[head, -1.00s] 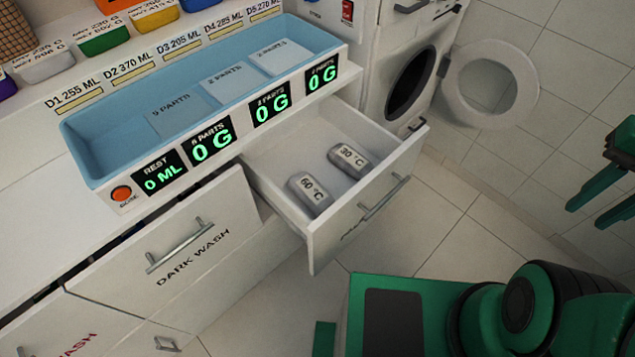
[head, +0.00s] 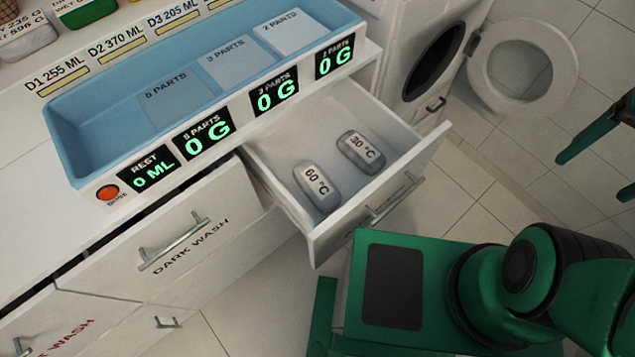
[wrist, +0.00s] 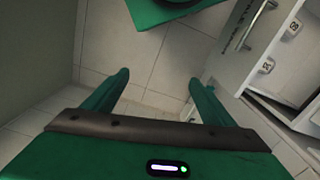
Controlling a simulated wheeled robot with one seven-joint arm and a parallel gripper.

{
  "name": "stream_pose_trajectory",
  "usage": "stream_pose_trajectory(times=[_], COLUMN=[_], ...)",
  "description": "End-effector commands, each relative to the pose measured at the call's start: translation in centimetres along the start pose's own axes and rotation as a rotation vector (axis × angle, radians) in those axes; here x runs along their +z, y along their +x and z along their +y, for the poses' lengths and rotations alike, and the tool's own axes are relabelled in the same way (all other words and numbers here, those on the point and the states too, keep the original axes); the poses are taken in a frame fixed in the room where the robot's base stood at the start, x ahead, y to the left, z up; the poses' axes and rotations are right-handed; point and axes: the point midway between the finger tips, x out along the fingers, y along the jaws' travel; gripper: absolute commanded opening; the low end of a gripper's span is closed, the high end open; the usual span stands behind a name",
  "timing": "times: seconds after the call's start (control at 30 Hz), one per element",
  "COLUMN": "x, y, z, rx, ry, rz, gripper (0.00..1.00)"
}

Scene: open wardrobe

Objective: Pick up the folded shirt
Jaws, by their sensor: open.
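No folded shirt shows in either view. In the head view my gripper (head: 596,174) shows partly at the right edge, in the air over the tiled floor. Nothing is held.
An open white drawer (head: 415,178) holds two grey blocks, marked 60 °C (head: 317,187) and 30 °C (head: 361,151). Above it is a blue divided tray (head: 110,170). A shut dark wash drawer (head: 110,265) is at left. A washer's round door (head: 478,70) stands open.

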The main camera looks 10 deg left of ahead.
Motion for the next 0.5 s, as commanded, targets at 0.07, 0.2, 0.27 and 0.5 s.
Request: stream_pose_trajectory(times=[0.07, 0.2, 0.27, 0.5], x=[-1.3, -3.5, -4.1, -3.5], y=[0.6, 1.9, 2.6, 6.4], z=[-2.2, -7.3, -10.0, -21.3], rx=[0.014, 0.034, 0.04, 0.051], ry=[-0.076, -0.238, -0.313, -0.604], rz=[-0.004, 0.005, 0.01, 0.024], gripper=[0.77, 0.77, 0.77, 0.77])
